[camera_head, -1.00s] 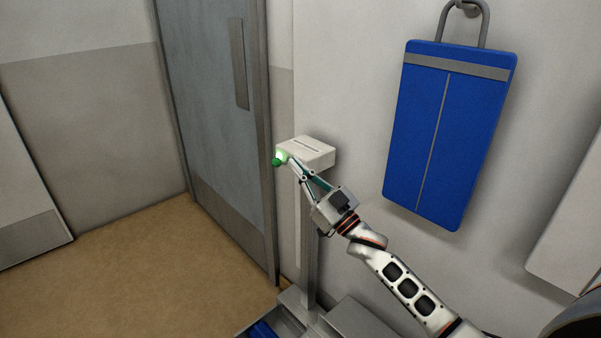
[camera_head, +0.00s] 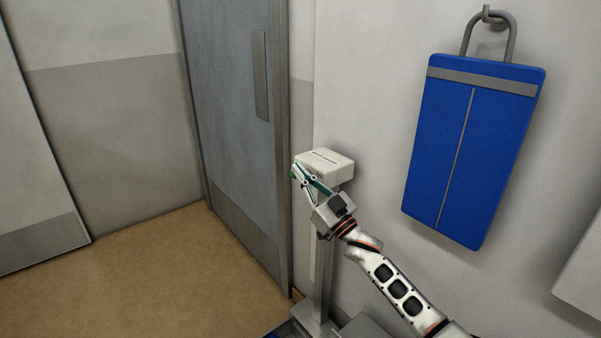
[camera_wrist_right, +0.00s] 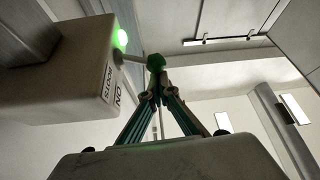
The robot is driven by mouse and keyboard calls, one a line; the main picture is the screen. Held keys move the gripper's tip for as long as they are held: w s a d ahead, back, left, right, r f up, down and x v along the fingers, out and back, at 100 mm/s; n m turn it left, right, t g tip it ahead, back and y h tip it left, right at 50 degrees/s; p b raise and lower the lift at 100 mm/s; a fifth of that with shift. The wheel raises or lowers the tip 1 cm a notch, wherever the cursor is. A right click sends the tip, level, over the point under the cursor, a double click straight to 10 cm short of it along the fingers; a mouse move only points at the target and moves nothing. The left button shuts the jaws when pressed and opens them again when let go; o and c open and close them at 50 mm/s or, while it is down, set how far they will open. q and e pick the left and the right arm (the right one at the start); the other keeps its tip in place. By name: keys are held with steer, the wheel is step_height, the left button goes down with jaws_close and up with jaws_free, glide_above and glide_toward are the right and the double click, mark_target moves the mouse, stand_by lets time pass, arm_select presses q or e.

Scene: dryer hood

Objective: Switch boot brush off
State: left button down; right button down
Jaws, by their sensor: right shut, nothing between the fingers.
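The boot brush has a pale control box (camera_head: 328,166) on top of a grey post (camera_head: 322,275), beside the door. In the right wrist view the box (camera_wrist_right: 75,75) carries a label whose words seem to read "BOOTS" and "ON". A green lamp (camera_wrist_right: 121,37) glows on its edge. A pale lever sticks out of the box and ends in a dark green knob (camera_wrist_right: 156,61). My right gripper (camera_head: 298,172) is shut and empty, its fingertips (camera_wrist_right: 155,92) right at the knob. I cannot tell whether they touch it. My left gripper is not in view.
A grey door (camera_head: 232,120) with a long handle stands left of the box. A blue hanging bag-like panel (camera_head: 472,150) hangs on the wall to the right. The brown floor (camera_head: 140,275) at the left is clear.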

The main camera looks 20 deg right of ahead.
arm_select(q)
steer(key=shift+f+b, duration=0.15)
steer(key=shift+b, duration=0.15)
arm_select(e)
steer(key=shift+a+f+n+g+y, duration=0.15)
steer(key=shift+f+n+g+y, duration=0.15)
steer(key=shift+n+y, duration=0.55)
arm_select(q)
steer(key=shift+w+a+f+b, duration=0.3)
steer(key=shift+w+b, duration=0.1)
steer(key=shift+b, duration=0.45)
arm_select(e)
steer(key=f+n+g+y, duration=0.1)
steer(key=n, duration=0.2)
steer(key=f+n+g+y, duration=0.1)
steer(key=n+g, duration=0.1)
steer(key=n, duration=0.1)
steer(key=a+f+n+g+y, duration=0.1)
steer(key=n, duration=0.3)
steer(key=shift+s, duration=0.2)
